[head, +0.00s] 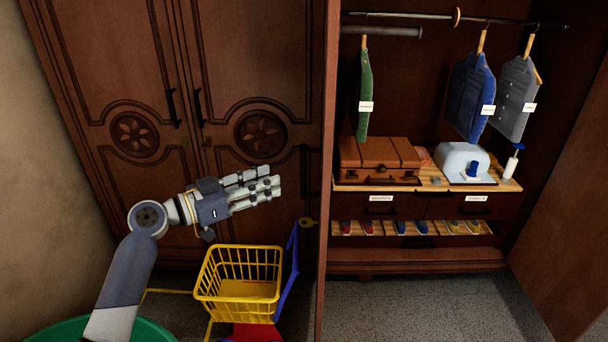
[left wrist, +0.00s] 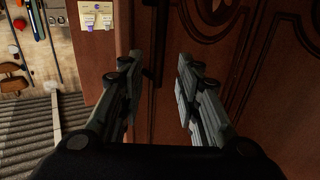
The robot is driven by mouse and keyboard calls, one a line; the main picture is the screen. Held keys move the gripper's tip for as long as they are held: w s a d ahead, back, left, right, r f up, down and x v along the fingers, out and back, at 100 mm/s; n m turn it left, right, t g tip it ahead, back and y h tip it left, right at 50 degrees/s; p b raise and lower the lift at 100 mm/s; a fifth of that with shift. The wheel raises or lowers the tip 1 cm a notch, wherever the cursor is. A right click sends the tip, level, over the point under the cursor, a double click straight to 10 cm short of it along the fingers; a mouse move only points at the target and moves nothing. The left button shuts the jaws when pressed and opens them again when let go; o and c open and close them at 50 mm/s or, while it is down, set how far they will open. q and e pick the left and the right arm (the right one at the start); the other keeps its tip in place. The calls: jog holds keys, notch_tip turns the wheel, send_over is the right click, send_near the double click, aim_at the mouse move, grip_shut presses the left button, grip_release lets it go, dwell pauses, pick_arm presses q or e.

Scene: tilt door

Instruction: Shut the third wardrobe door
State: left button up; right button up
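The third wardrobe door (head: 324,170) stands open in the head view, seen nearly edge-on at the left side of the open compartment. My left gripper (head: 272,186) is to the left of this door, in front of the shut doors. In the left wrist view the gripper (left wrist: 157,75) has its two fingers apart with nothing held. Carved reddish-brown door wood (left wrist: 225,60) fills the right of that view, with a dark handle-like bar near the gap between the fingers. I cannot tell whether the fingers touch it. My right gripper is out of view.
Two carved doors (head: 245,70) on the left are shut. Another door (head: 577,215) stands open at the right. A yellow toy cart (head: 238,285) and a green tub (head: 70,330) are on the floor below my left arm. Grey carpet (head: 420,308) before the open compartment is clear.

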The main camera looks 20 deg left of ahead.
pick_arm(q)
jog(key=p+x, duration=0.2)
jog(key=x, duration=0.2)
jog(key=p, duration=0.2)
send_over(304, 197)
jog(key=shift+w+a+r, duration=0.2)
jog(key=shift+w, duration=0.15)
jog(key=shift+w+f, duration=0.1)
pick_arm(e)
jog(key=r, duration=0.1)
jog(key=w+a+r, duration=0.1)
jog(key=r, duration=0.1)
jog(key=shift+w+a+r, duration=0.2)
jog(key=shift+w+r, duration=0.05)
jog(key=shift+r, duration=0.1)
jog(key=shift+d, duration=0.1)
pick_arm(q)
grip_shut()
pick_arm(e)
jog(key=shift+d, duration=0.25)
